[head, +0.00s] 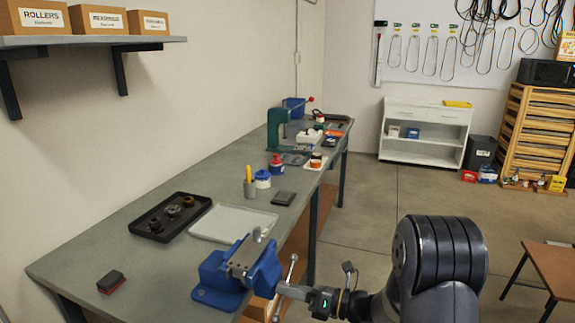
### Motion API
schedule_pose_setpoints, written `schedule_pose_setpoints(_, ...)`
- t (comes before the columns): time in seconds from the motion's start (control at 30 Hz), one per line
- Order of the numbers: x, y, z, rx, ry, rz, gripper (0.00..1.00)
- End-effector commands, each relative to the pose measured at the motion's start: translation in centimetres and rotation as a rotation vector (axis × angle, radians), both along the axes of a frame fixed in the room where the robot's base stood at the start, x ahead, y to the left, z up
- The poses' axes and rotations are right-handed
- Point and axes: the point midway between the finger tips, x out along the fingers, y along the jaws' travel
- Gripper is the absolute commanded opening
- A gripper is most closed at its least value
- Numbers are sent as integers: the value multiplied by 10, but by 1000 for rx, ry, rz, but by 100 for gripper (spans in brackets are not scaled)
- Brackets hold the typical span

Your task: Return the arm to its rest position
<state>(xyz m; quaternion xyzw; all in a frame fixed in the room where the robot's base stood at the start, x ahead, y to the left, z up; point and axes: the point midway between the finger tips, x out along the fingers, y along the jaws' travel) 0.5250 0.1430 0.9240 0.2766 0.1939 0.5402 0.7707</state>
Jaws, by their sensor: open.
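My dark arm comes in at the lower right, with its thick ribbed joint in front of the floor. It reaches left to my gripper (289,291), which is small in this view, beside the front of the blue vise. My gripper is open, and I see nothing held in it, though its fingers are hard to make out. The blue vise (222,282) stands at the near edge of the workbench (165,272), with a small silver piece (257,235) at its jaws. A metal bar (292,268) stands upright between the vise and my arm.
A black tray with parts (150,221), a pale tray (232,224) and a green press (277,130) are on the bench. A red-and-black block (111,282) lies near its front left. A brown table (545,268) stands at right. Floor (385,210) beyond my arm is clear.

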Motion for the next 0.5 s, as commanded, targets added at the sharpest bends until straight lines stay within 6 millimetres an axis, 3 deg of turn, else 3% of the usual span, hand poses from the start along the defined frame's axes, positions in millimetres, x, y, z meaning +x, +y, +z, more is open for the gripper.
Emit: schedule_pose_setpoints(0.5, 1, 0, -5, -105, -293, -1, 48)
